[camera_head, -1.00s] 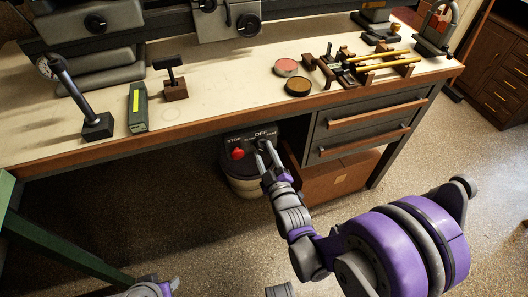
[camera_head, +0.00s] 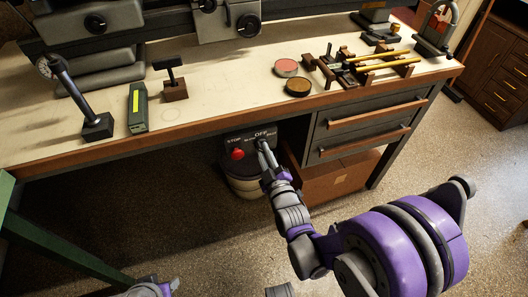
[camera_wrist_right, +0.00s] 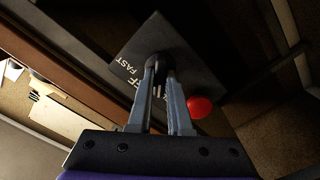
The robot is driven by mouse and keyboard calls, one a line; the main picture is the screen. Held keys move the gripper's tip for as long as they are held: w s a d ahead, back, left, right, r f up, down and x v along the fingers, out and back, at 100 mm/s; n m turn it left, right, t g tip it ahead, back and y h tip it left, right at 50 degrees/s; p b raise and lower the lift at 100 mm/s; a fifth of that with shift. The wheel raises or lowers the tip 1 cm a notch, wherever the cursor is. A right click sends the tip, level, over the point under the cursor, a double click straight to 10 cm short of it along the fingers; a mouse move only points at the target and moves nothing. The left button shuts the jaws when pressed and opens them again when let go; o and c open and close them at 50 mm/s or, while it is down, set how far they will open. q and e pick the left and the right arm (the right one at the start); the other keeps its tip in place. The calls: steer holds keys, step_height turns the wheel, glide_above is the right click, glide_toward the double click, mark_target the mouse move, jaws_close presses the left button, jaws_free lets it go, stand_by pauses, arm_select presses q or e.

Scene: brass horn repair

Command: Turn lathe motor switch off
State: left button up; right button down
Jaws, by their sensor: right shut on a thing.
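My right gripper (camera_head: 263,144) reaches the panel's right part. In the right wrist view its fingers (camera_wrist_right: 158,68) are shut on the dark switch knob (camera_wrist_right: 160,61). The fingers hide much of the knob, so its exact pointing is unclear. My left gripper is not visible.
The bench top (camera_head: 225,75) overhangs the panel. Drawers (camera_head: 370,115) and a brown box (camera_head: 335,178) stand to the right. A green leg (camera_head: 65,245) slopes at lower left. Open floor lies in front.

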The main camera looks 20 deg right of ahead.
steer(key=shift+m, duration=0.3)
steer(key=shift+d+m+b, duration=0.15)
steer(key=shift+m+b, duration=0.2)
steer(key=shift+m, duration=3.25)
steer(key=c, duration=0.8)
jaws_free()
steer(key=shift+c, duration=0.2)
steer(key=s, duration=1.1)
steer(key=shift+d, duration=0.2)
